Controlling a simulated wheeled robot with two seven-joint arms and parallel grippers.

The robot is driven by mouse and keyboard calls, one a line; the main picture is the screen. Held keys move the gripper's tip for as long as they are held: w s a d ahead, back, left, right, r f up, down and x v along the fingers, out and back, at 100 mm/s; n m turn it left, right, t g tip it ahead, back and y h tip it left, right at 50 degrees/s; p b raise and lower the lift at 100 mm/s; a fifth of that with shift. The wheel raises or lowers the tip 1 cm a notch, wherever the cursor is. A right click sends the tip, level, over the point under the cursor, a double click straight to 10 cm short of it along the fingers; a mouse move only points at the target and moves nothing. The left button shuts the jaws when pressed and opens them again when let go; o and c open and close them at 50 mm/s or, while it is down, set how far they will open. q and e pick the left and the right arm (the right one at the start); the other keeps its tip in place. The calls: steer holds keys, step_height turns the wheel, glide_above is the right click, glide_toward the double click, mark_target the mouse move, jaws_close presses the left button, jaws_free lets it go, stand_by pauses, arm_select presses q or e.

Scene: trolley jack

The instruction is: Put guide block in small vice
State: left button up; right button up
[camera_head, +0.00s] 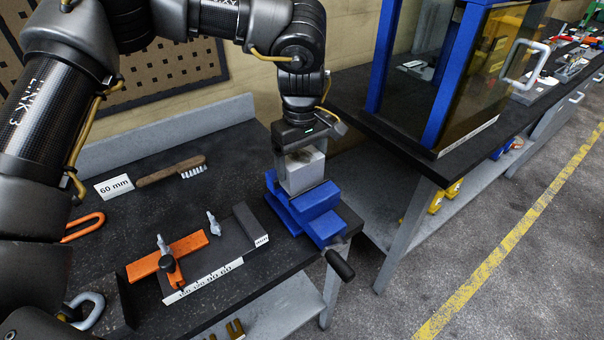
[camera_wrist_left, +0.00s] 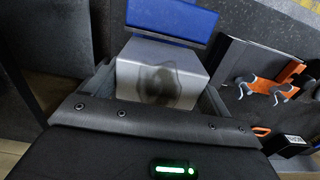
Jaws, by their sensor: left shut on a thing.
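The guide block (camera_head: 303,170) is a silver-grey metal block directly over the small blue vice (camera_head: 310,214) at the right end of the bench. My left gripper (camera_head: 302,155) points down and is shut on the block from above. In the left wrist view the block (camera_wrist_left: 160,75) sits between the two fingers, with a blue vice jaw (camera_wrist_left: 172,20) just beyond it. The block's lower end meets or overlaps the vice in the picture; I cannot tell whether it is seated between the jaws. My right gripper is not in view.
An orange and dark measuring fixture (camera_head: 200,262) lies left of the vice. A wooden-handled brush (camera_head: 172,171) and a "60 mm" label (camera_head: 114,187) lie behind it. The vice's dark handle (camera_head: 340,264) sticks out past the bench's front edge. A blue-framed cabinet (camera_head: 440,75) stands right.

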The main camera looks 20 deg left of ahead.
mark_target(302, 175)
arm_select(q)
steer(key=shift+s+f, duration=0.1)
steer(key=shift+f, duration=0.05)
step_height(302, 175, down, 4)
steer(key=shift+r+p, duration=0.25)
steer(key=shift+p, duration=0.1)
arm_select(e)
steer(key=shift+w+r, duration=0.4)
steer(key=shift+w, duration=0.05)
arm_select(q)
steer(key=shift+f, duration=0.1)
steer(key=o, duration=1.8)
steer(key=shift+f, duration=0.1)
step_height(302, 175, up, 12)
steer(key=shift+r+b, duration=0.15)
steer(key=shift+b, duration=0.35)
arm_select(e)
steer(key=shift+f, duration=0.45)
